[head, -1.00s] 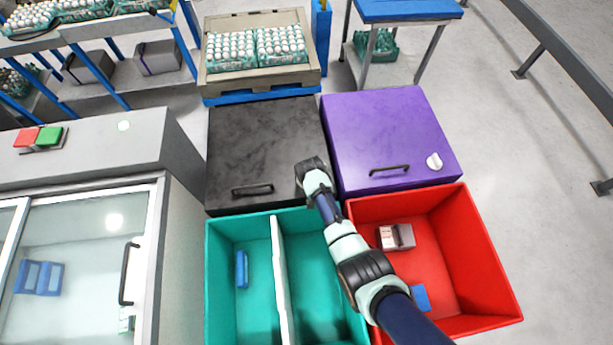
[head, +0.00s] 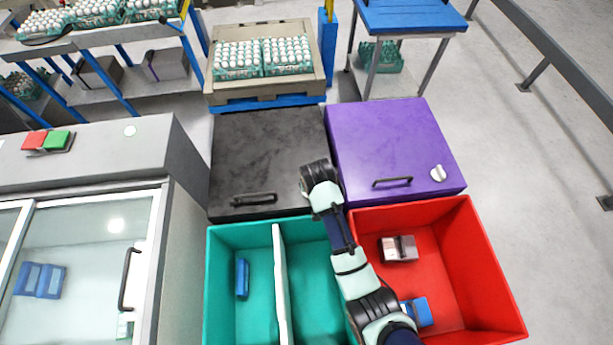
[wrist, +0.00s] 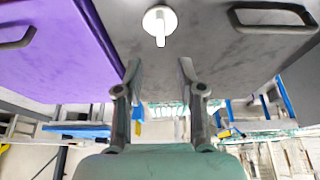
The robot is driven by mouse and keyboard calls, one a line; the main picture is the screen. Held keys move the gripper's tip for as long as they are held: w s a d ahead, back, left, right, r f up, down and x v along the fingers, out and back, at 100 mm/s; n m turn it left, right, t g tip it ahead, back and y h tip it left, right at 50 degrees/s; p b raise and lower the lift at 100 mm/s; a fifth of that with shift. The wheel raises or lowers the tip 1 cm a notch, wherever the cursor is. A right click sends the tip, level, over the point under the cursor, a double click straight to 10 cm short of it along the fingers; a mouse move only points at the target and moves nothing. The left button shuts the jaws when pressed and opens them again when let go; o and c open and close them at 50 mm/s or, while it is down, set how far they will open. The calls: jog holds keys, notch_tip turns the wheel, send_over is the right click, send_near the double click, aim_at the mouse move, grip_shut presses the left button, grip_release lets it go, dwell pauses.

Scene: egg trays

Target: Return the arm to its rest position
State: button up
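My arm reaches up from the bottom of the head view over the teal and red bins. Its dark wrist end (head: 318,175) is above the front right part of the black box (head: 265,140). My gripper's fingers cannot be made out in the head view. In the wrist view my gripper (wrist: 158,80) has its two fingers apart with nothing between them. The black lid (wrist: 215,45) and a white knob (wrist: 160,22) show beyond the fingertips, with the purple lid (wrist: 60,60) at the left.
A teal bin (head: 216,285) with a white divider (head: 281,285) and a red bin (head: 480,260) stand in front. The red bin holds a grey-and-white item (head: 399,249) and a blue one. The purple box (head: 390,145) is beside the black box. A glass-door cabinet (head: 90,240) stands left.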

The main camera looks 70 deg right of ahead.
dwell(0.3)
jog(key=w+a+r+n+t, duration=0.3)
jog(key=w+a+r, duration=0.3)
jog(key=a, duration=0.3)
jog(key=w+a+r+n+t, duration=0.2)
jog(key=w+a+r+n, duration=0.1)
jog(key=w+a+r, duration=0.5)
jog(key=s+a+r+n+t+y, duration=0.25)
jog(key=a+r, duration=0.35)
jog(key=a, duration=0.5)
jog(key=s+a+r+n+t+y, duration=0.2)
jog(key=s+a+r+n+t, duration=0.15)
jog(key=a+r, duration=0.55)
notch_tip(320, 180, up, 25)
jog(key=a+p, duration=0.1)
jog(key=p, duration=2.6)
jog(key=shift+w+a+g, duration=0.25)
jog(key=shift+w+g, duration=0.05)
jog(key=shift+w, duration=0.05)
jog(key=shift+h, duration=0.25)
